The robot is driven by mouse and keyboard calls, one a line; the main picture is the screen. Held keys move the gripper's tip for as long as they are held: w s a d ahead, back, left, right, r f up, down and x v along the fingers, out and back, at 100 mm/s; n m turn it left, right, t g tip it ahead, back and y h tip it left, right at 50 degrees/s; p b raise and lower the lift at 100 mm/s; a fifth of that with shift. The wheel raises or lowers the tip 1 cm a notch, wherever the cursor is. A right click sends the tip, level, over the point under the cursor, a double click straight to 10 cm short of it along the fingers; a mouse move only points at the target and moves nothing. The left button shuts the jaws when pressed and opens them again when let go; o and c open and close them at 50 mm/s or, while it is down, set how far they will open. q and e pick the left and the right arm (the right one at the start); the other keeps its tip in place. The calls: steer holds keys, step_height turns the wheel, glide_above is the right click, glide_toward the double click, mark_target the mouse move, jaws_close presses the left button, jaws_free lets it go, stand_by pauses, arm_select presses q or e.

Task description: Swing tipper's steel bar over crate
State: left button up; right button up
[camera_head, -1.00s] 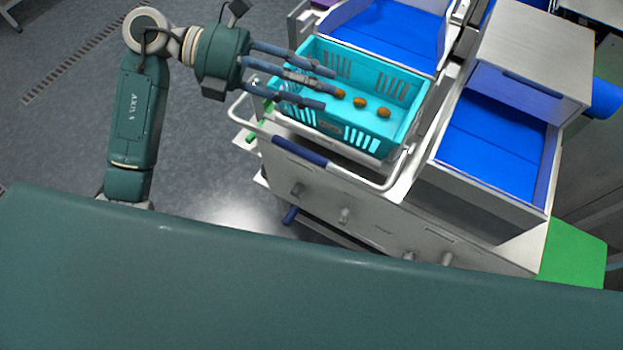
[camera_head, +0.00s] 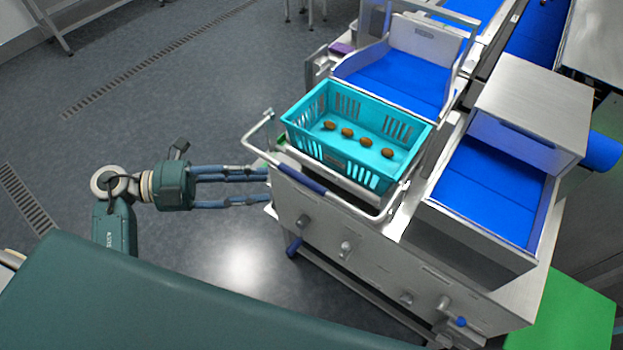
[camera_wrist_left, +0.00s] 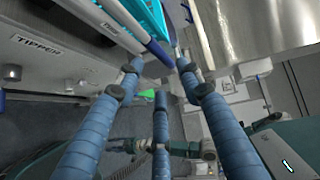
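The tipper's steel bar (camera_head: 375,214) is a bent loop with a dark blue sleeve (camera_head: 312,182). It lies along the near side of the turquoise crate (camera_head: 322,151), not across its top. The upright crate sits on the tipper and holds several brown dates (camera_head: 347,132). My left gripper (camera_head: 268,187) is left of the tipper, fingers pointing right, near the sleeve. In the left wrist view its fingers (camera_wrist_left: 160,72) are spread with nothing held. The sleeve (camera_wrist_left: 158,50) and crate (camera_wrist_left: 146,16) show beyond the fingertips; I cannot tell whether they touch. My right gripper is not in view.
The tipper's steel front panel (camera_head: 330,226) carries knobs and is labelled TIPPER in the left wrist view. Blue-floored trays (camera_head: 490,185) stand to the right and behind the crate. Open grey floor (camera_head: 205,100) lies left of the tipper.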

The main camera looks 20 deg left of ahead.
mark_target(301, 178)
arm_select(q)
steer(key=p+x, duration=0.3)
steer(key=x, duration=0.6)
steer(key=shift+w+d+p, duration=0.2)
steer(key=shift+d+p, duration=0.05)
steer(key=shift+p, duration=0.05)
steer(key=shift+w+d+f, duration=0.1)
steer(key=shift+d+f, duration=0.05)
steer(key=shift+d, duration=0.05)
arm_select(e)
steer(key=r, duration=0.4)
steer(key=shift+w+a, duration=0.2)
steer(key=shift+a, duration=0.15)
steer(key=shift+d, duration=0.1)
arm_select(q)
jaws_close()
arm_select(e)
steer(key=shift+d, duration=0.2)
